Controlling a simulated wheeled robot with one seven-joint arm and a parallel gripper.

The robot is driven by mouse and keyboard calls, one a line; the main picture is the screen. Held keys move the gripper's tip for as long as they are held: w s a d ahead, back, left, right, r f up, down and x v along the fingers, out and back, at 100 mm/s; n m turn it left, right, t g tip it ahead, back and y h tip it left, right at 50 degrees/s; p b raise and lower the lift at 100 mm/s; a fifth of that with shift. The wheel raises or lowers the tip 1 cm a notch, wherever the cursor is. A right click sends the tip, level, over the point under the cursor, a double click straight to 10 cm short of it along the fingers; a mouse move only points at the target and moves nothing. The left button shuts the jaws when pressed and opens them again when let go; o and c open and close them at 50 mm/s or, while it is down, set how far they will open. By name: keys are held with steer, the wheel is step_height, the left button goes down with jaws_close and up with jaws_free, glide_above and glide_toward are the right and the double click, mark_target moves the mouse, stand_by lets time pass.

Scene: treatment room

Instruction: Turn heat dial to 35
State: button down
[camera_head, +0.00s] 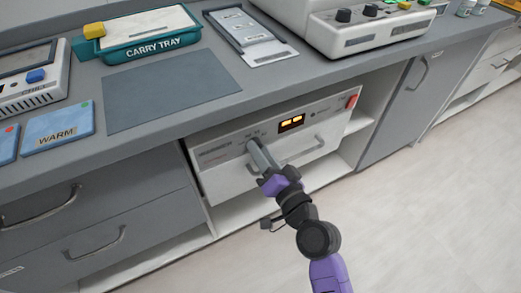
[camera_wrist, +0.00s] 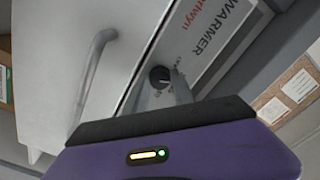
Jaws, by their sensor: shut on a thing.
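The warmer (camera_head: 225,172) is a white unit in the open bay under the counter, with "WARMER" lettering in the wrist view (camera_wrist: 215,35). Its heat dial (camera_wrist: 160,74) is a small dark round knob with a light mark and tiny numbers around it. My gripper (camera_head: 256,147) reaches the dial from the front, and its grey fingers (camera_wrist: 161,86) are shut on the dial. In the head view the fingers mostly hide the dial. The amber display (camera_head: 291,123) is lit, but its digits are too small to read. The dial's exact setting is not readable.
A red switch (camera_head: 351,102) is at the panel's right end. A bar handle (camera_head: 306,150) crosses the warmer's front close to my gripper. The counter above holds a carry tray (camera_head: 150,49), a blue WARM pad (camera_head: 58,129) and a bare grey mat (camera_head: 170,90). The floor at right is clear.

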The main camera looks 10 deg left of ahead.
steer(key=m+p, duration=0.1)
steer(key=m, duration=0.3)
steer(key=shift+m, duration=0.3)
steer(key=shift+m+p, duration=0.55)
steer(key=shift+m, duration=1.35)
steer(key=shift+f, duration=0.1)
steer(key=c, duration=1.1)
jaws_free()
steer(key=shift+o, duration=0.2)
steer(key=v, duration=0.8)
steer(key=shift+w, duration=0.1)
